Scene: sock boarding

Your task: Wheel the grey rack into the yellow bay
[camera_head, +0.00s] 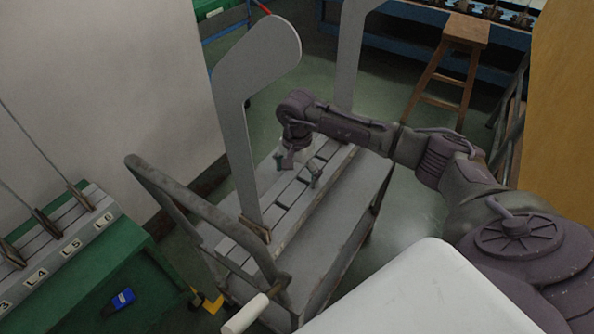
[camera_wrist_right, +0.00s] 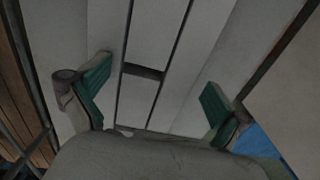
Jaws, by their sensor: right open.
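The grey rack (camera_head: 338,222) is a wheeled cart with a tubular push handle (camera_head: 190,200) at its left end. Two flat grey sock-shaped boards stand upright on its slotted top, a near one (camera_head: 236,130) and a far one (camera_head: 350,55). My right gripper (camera_head: 299,167) is open, above the slotted top between the boards. In the right wrist view its fingers (camera_wrist_right: 155,94) are spread over the slats with nothing between them. A small patch of yellow floor marking (camera_head: 209,302) shows left of the cart; the rest of the bay is hidden. My left gripper is out of view.
A wooden stool (camera_head: 465,32) and a blue workbench are at the back. Green floor (camera_head: 400,225) is clear right of the cart.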

